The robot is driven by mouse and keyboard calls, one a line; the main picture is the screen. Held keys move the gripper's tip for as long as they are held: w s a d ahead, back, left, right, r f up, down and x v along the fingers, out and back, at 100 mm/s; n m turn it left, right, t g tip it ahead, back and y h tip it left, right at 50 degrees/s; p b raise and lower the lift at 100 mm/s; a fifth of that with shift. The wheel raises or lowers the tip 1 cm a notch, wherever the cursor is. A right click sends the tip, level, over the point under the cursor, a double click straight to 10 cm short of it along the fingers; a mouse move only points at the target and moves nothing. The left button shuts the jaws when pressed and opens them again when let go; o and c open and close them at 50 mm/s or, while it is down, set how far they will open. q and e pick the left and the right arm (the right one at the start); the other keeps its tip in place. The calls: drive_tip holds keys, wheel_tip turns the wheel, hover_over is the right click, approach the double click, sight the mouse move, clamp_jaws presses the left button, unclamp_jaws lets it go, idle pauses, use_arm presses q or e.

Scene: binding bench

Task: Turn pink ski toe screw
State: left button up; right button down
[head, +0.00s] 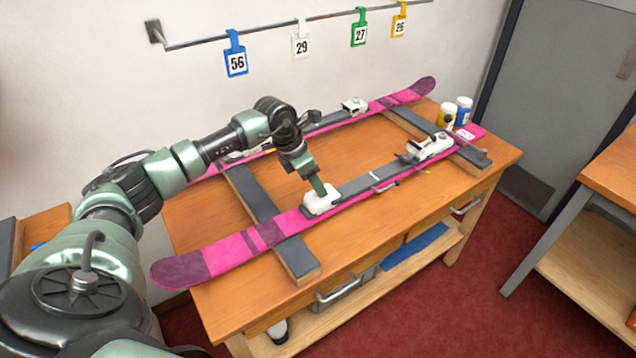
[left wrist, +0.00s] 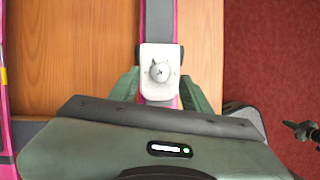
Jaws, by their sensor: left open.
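The near pink ski (head: 272,235) lies across two dark supports on the wooden bench. Its white toe piece (head: 321,203) sits near the left support. My left gripper (head: 320,190) is right over that toe piece, pointing down. In the left wrist view the white toe piece (left wrist: 160,62) carries a round screw (left wrist: 160,71) with a slot or cross on its head. The fingers of my left gripper (left wrist: 160,92) stand open to either side of the toe piece, with the screw between them. I cannot tell whether they touch it.
A second pink ski (head: 405,95) lies behind, partly hidden by my left arm. A white heel piece (head: 430,147) is on the near ski. Two small jars (head: 463,110) stand at the bench's back right. Numbered tags (head: 236,62) hang from a wall rail.

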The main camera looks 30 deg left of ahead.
use_arm(q)
drive_tip(key=shift+x, duration=1.15)
drive_tip(key=shift+c, duration=0.2)
clamp_jaws()
